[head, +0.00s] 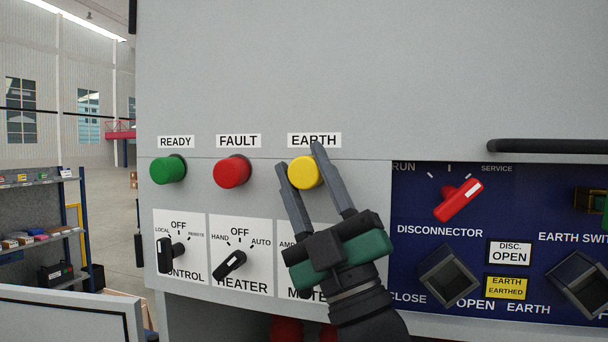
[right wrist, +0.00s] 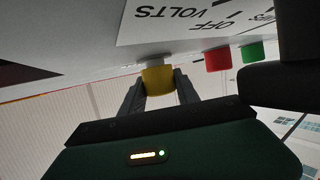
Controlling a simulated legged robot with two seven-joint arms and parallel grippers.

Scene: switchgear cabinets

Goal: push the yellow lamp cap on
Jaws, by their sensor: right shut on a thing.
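The yellow lamp cap (head: 304,172) is at the lamp position under the EARTH label on the grey cabinet panel. My right gripper (head: 310,168) has one finger on each side of the cap and is shut on it. In the right wrist view the yellow cap (right wrist: 158,79) sits between the fingertips, with a pale piece showing between it and the panel. I cannot tell whether the cap is fully seated. My left gripper is not in view.
A green lamp (head: 168,170) and a red lamp (head: 231,172) stand out to the left. Selector knobs sit below. A blue panel with a red disconnector handle (head: 458,201) is at right, under a black bar handle (head: 550,146).

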